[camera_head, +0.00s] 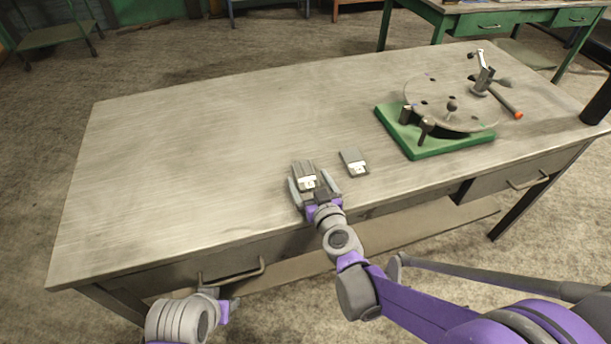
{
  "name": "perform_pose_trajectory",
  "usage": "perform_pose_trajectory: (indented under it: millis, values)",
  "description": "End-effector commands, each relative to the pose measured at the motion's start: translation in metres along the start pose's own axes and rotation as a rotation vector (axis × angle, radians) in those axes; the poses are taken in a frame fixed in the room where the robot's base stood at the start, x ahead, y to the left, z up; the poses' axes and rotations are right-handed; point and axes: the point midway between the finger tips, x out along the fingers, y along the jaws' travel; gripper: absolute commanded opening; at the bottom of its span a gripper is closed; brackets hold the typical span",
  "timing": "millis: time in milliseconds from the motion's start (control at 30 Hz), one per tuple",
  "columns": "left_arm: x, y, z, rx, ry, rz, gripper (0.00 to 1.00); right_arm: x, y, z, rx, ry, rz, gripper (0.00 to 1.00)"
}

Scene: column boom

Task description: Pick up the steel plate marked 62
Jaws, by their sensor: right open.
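Two small grey steel plates with white labels lie near the front edge of the table (180,150). The left plate (303,169) lies between the fingers of my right gripper (315,186). The right plate (354,160) lies just to the right of that gripper, apart from it. The numbers on both labels are too small to read, so I cannot tell which is marked 62. My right gripper is open, with one finger on each side of the left plate. My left gripper (228,303) is low at the front, below the table edge, and its fingers are mostly hidden.
A green base with a round grey disc (450,100) and a handled clamp (484,78) stands at the right of the table. A drawer handle (234,271) sticks out at the front. The table's left and middle are clear. A green workbench (490,22) stands behind.

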Motion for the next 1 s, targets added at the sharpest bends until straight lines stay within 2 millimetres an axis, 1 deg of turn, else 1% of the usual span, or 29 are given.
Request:
perform_pose_trajectory:
  millis: [33, 133, 367, 400, 467, 600, 867, 900, 933, 967, 1000]
  values:
    - [0.003, 0.000, 0.002, 0.000, -0.001, 0.000, 0.50, 0.008, 0.000, 0.002, 0.000, 0.000, 0.000, 1.00]
    - [0.005, 0.000, 0.003, 0.000, -0.002, 0.000, 0.50, 0.016, 0.000, 0.001, 0.000, 0.000, 0.000, 1.00]
    - [0.005, 0.000, 0.002, 0.000, -0.002, 0.000, 0.50, 0.018, 0.000, 0.000, 0.000, 0.000, 0.000, 1.00]
    - [0.005, 0.000, 0.002, 0.000, -0.002, 0.000, 0.50, 0.017, 0.000, 0.000, 0.000, 0.000, 0.000, 0.98]
    - [0.005, 0.000, 0.002, 0.000, -0.002, 0.000, 0.50, 0.017, 0.000, 0.000, 0.000, 0.000, 0.000, 0.87]
    - [0.005, 0.000, 0.002, 0.000, -0.002, 0.000, 0.50, 0.017, 0.000, 0.000, 0.000, 0.000, 0.000, 0.62]
    - [0.005, 0.000, 0.002, 0.000, -0.002, 0.000, 0.50, 0.017, 0.000, 0.000, 0.000, 0.000, 0.000, 0.15]
    - [0.005, 0.000, 0.002, 0.000, -0.002, 0.000, 0.50, 0.017, 0.000, 0.000, 0.000, 0.000, 0.000, 0.08]
    - [0.005, 0.000, 0.002, 0.000, -0.002, 0.000, 0.50, 0.017, 0.000, 0.000, 0.000, 0.000, 0.000, 0.03]
    - [0.005, 0.000, 0.002, 0.000, -0.002, 0.000, 0.50, 0.017, 0.000, 0.000, 0.000, 0.000, 0.000, 0.00]
    - [0.005, 0.000, 0.002, 0.000, -0.002, 0.000, 0.50, 0.017, 0.000, 0.001, 0.000, 0.000, 0.000, 0.00]
